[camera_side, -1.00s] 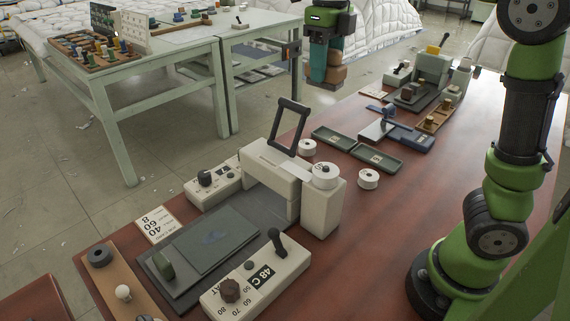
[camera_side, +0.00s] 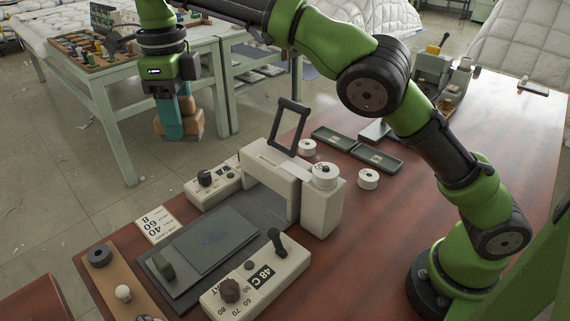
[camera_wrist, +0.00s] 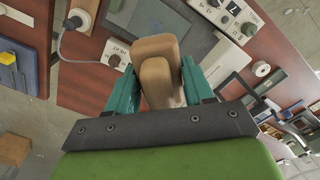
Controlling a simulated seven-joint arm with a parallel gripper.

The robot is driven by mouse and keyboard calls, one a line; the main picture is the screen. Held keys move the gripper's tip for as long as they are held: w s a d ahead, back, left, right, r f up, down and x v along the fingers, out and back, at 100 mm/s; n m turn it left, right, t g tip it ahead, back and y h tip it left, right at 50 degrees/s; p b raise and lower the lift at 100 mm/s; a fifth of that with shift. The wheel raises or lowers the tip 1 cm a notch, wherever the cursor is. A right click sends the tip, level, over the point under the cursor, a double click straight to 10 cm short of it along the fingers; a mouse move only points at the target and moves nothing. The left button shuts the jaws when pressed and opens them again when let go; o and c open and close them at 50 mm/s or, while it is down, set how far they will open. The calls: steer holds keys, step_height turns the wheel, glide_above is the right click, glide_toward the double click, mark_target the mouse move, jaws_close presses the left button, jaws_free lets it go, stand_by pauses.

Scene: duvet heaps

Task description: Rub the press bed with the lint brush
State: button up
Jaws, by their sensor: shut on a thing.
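My gripper (camera_side: 182,128) has teal fingers and hangs in the air, beyond the far-left edge of the red-brown table in the side view. It is shut on a rounded tan wooden block, the lint brush (camera_side: 194,122). The brush also shows between the fingers in the wrist view (camera_wrist: 157,70); its bristles cannot be made out. The press bed (camera_side: 215,242) is a flat grey-green plate with a darker bluish patch near its middle. The brush is apart from the bed. In the wrist view the press bed (camera_wrist: 160,17) shows partly behind the brush.
A white press frame (camera_side: 270,165) rises at the bed's right end. A small green block (camera_side: 163,265) stands at the bed's left. Green trays (camera_side: 375,158) lie farther right.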

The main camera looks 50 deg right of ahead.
step_height(320, 180, down, 24)
steer(key=shift+d+f, duration=0.1)
steer(key=shift+s+f, duration=0.5)
steer(key=shift+s, duration=1.55)
steer(key=shift+w, duration=1.9)
steer(key=shift+w+d, duration=0.15)
steer(key=shift+w, duration=0.05)
steer(key=shift+s+d, duration=0.2)
steer(key=shift+s, duration=1.55)
steer(key=shift+w, duration=1.65)
steer(key=shift+w+r, duration=0.1)
steer(key=shift+r, duration=0.1)
step_height(320, 180, up, 8)
steer(key=shift+f, duration=0.15)
